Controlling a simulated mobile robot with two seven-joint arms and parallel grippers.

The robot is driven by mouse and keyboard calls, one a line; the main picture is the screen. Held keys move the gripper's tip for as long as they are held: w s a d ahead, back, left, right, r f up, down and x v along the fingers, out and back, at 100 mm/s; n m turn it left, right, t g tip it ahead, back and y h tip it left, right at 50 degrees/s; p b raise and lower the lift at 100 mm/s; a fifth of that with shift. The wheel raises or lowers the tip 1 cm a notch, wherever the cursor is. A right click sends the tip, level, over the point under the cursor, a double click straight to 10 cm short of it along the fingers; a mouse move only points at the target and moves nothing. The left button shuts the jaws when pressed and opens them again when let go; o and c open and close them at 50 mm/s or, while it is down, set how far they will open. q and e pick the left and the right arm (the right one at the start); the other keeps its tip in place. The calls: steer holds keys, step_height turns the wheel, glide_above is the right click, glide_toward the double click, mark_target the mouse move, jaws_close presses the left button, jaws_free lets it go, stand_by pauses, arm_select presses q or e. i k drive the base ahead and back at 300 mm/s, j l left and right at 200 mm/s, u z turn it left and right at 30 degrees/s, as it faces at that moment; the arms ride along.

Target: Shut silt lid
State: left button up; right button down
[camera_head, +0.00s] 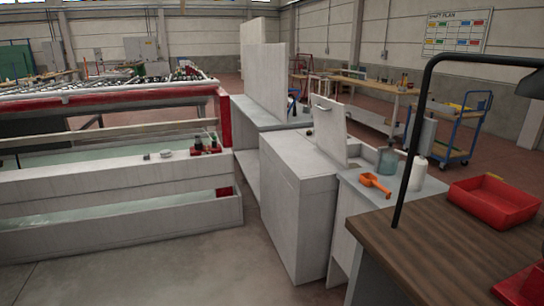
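The lid appears raised, in the open position. The opening beside it is mostly hidden from this angle. Neither of my grippers is in view.
An orange scoop (375,185), a bluish jar (387,160) and a white bottle (418,174) stand on the counter right of the lid. A wooden bench (430,240) with a red tray (495,201) and black lamp is at right. Floor (190,270) is clear at front left.

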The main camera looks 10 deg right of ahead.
mark_target(329, 114)
steer(key=i+l+z, duration=0.1)
steer(key=i+z, duration=0.5)
steer(key=i, duration=0.2)
steer(key=j, duration=0.3)
steer(key=i+j+z, duration=0.1)
steer(key=j, duration=0.2)
steer(key=i+j+z, duration=0.1)
steer(key=i+j, duration=0.2)
steer(key=j, duration=0.25)
steer(key=i+j+z, duration=0.15)
steer(key=k+j, duration=0.05)
steer(key=j, duration=0.05)
